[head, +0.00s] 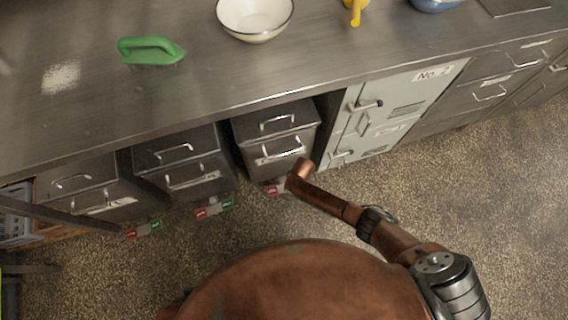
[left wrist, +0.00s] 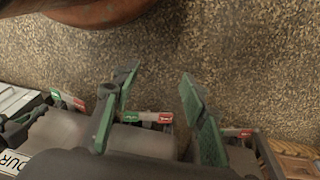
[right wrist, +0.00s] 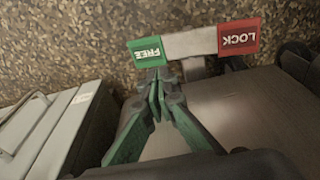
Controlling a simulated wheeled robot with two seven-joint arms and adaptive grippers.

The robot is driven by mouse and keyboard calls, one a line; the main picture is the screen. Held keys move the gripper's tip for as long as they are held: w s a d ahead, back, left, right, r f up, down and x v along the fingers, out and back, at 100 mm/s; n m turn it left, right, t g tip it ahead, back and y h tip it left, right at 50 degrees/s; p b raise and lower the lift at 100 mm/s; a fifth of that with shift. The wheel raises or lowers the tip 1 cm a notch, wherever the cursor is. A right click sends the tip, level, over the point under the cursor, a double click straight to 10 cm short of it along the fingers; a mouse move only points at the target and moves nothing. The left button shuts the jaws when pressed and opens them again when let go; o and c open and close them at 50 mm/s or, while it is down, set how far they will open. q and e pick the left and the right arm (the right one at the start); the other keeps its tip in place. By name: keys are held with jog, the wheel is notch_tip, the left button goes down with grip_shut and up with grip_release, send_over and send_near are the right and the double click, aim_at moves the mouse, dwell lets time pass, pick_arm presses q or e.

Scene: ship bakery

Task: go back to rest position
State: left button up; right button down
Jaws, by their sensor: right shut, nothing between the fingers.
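In the left wrist view my left gripper (left wrist: 158,76) is open, its green-padded fingers apart over the speckled floor with nothing between them. In the right wrist view my right gripper (right wrist: 160,78) is shut and empty. Its fingertips are just below the green FREE end of a latch bar (right wrist: 190,43), whose other end is a red LOCK block; I cannot tell if they touch it. In the head view my copper arm comes in from the lower right toward the drawers; no gripper fingers show there.
A steel counter (head: 215,85) holds a green-handled brush (head: 150,48), a white bowl (head: 255,18) and a yellow object (head: 355,10). Below are grey drawer units (head: 275,120) with red and green latches (head: 214,209), and a pale cabinet (head: 390,115). The floor (head: 520,220) at right is clear.

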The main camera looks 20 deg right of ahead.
pick_arm(q)
jog(key=shift+r, duration=0.2)
pick_arm(e)
jog(key=shift+r, duration=0.2)
